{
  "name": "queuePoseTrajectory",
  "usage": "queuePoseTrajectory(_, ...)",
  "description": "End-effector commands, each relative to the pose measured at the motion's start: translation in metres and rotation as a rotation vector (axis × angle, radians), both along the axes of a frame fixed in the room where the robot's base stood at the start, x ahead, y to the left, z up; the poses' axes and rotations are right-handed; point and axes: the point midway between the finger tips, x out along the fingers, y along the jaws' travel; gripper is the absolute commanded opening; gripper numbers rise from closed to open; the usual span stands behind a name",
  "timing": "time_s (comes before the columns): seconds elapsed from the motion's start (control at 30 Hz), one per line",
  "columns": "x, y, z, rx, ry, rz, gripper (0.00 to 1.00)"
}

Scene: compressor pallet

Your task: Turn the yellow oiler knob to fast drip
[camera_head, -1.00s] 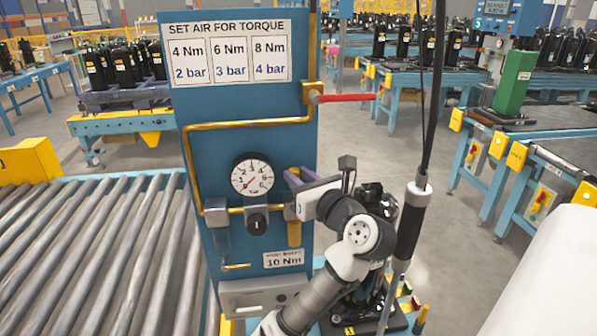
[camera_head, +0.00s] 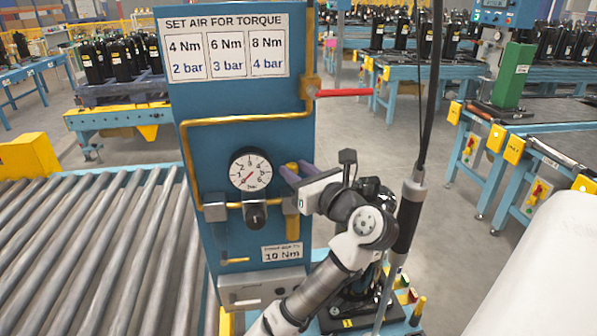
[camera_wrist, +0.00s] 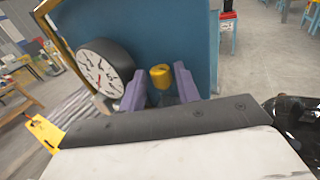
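The yellow oiler knob (camera_wrist: 161,76) shows in the wrist view as a short upright cylinder in front of the blue panel. My gripper (camera_wrist: 158,72) is open, with one purple finger to the left of the knob and one to the right. Gaps show between the knob and both fingers, and whether the fingertips reach its depth is unclear. In the head view my gripper (camera_head: 293,170) is at the panel's right side, by the yellow top of the oiler, above its amber bowl (camera_head: 292,226). Any drip marking is too small to read.
A round pressure gauge (camera_head: 250,170) is left of the oiler, with a black regulator knob (camera_head: 255,213) below it. A red lever (camera_head: 344,93) juts right from the pipe above. A roller conveyor (camera_head: 95,245) lies left. A hanging black tool (camera_head: 408,215) is close to my arm's right.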

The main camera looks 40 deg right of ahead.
Motion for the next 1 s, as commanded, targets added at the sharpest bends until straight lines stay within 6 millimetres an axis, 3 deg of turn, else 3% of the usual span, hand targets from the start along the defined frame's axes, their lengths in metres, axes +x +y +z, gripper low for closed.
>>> queuePoseTrajectory(0.17,-0.016,0.0,-0.001,-0.002,-0.003,-0.004,0.32)
queuePoseTrajectory(0.6,-0.114,0.01,-0.002,-0.003,0.0,-0.007,0.32)
queuePoseTrajectory(0.8,-0.132,0.012,0.0,0.0,0.001,-0.003,0.32)
queuePoseTrajectory(1.0,-0.137,0.014,0.0,0.0,0.001,0.0,0.32)
